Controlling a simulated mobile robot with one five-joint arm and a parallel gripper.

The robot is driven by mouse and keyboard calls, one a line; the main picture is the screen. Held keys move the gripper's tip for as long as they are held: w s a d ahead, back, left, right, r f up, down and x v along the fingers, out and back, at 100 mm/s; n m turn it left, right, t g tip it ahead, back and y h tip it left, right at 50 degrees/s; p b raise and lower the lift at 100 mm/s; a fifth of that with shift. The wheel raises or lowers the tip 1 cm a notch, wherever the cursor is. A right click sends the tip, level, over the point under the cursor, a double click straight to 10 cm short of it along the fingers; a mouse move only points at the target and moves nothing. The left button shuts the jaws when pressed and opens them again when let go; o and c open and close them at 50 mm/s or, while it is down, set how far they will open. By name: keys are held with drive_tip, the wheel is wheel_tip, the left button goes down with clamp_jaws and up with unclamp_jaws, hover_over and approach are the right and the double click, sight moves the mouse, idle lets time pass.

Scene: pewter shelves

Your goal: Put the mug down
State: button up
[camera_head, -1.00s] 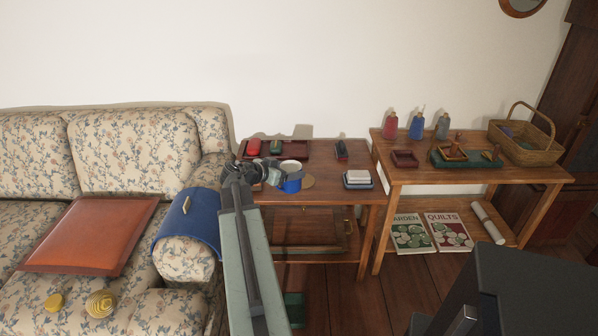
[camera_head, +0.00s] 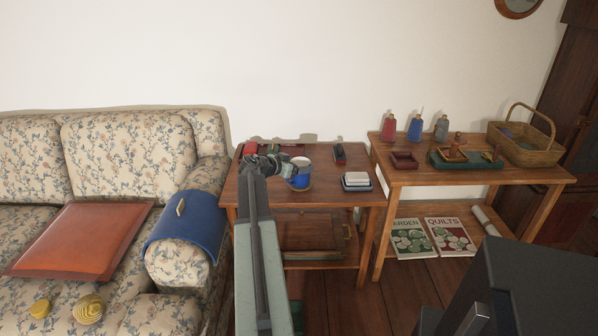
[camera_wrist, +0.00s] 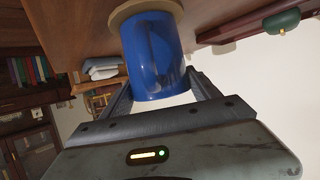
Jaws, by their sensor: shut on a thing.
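The blue mug (camera_head: 299,180), with a pale inside, is at the small wooden side table (camera_head: 334,194). My gripper (camera_head: 281,168) reaches it from the left and is shut on it. In the wrist view the mug (camera_wrist: 152,55) sits between my two fingers, and the picture is turned over, with the tabletop (camera_wrist: 60,22) above. A round tan coaster (camera_wrist: 143,12) shows at the mug's base. The mug is over it and looks upright; I cannot tell whether they touch. My gripper hides part of the mug.
The tabletop between mug and stack is clear.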

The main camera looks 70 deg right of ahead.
drive_tip(key=o, duration=1.7)
drive_tip(key=shift+r, duration=0.25)
drive_tip(key=p+v, duration=0.4)
drive_tip(key=v, duration=0.8)
drive_tip(key=shift+f+p, duration=0.1)
drive_tip(key=shift+p, duration=0.2)
